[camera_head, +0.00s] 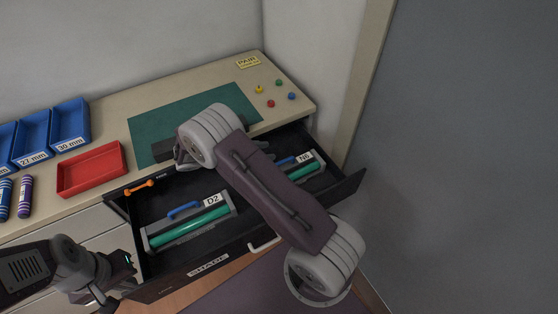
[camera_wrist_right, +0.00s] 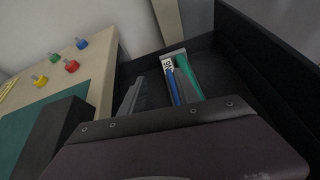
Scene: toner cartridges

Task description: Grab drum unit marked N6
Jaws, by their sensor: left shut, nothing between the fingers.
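The drum unit marked N6 (camera_head: 308,170) lies in the right part of the open black drawer, with a green roller and a blue handle. Its label reads small but looks like N6. It also shows in the right wrist view (camera_wrist_right: 188,78), ahead of my right gripper (camera_wrist_right: 178,92). My left gripper (camera_head: 108,296) is shut and empty at the drawer's front left corner.
A drum unit marked D2 (camera_head: 190,228) lies in the drawer's left part. An orange tool (camera_head: 139,187) lies behind it. The desktop has a green mat (camera_head: 232,97), a red tray (camera_head: 92,170), blue bins (camera_head: 70,122) and small coloured knobs. A wall stands right of the drawer.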

